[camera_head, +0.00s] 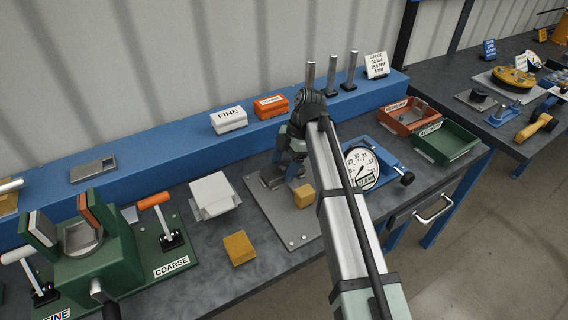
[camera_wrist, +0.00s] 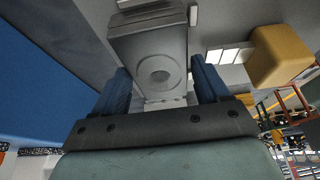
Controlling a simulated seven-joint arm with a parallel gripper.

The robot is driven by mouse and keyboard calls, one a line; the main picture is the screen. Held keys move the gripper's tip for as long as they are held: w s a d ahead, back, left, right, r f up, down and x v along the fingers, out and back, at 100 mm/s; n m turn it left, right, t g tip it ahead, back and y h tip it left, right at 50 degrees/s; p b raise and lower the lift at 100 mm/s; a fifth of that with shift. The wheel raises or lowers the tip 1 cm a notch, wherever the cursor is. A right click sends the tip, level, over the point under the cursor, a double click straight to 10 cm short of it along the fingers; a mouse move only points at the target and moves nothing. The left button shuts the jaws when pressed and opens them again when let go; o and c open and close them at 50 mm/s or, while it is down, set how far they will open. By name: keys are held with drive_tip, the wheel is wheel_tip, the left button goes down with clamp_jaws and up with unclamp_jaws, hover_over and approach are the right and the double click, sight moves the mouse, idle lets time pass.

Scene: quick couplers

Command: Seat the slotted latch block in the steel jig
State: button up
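The steel jig (camera_head: 259,187) is a grey plate on the bench, with a dark grey part (camera_head: 272,178) and a yellow block (camera_head: 304,196) on it. My gripper (camera_head: 291,170) is low over the jig; the arm hides part of it. In the wrist view my blue fingers (camera_wrist: 161,84) stand apart, on either side of the near end of a grey part with a round recess (camera_wrist: 150,45). I see no clear grip on it. The yellow block also shows there (camera_wrist: 280,57). A grey slotted block (camera_head: 93,170) lies on the blue ledge; I cannot tell which part is the latch block.
A pale block (camera_head: 212,194) and a loose yellow block (camera_head: 239,248) lie left of the jig. A green COARSE fixture (camera_head: 95,262) stands further left. A dial gauge (camera_head: 362,168), red bin (camera_head: 409,117) and green bin (camera_head: 446,142) are right. Several posts stand behind.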

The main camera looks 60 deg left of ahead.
drive_tip(key=shift+r, duration=0.15)
drive_tip(key=v, duration=1.2)
idle(0.4)
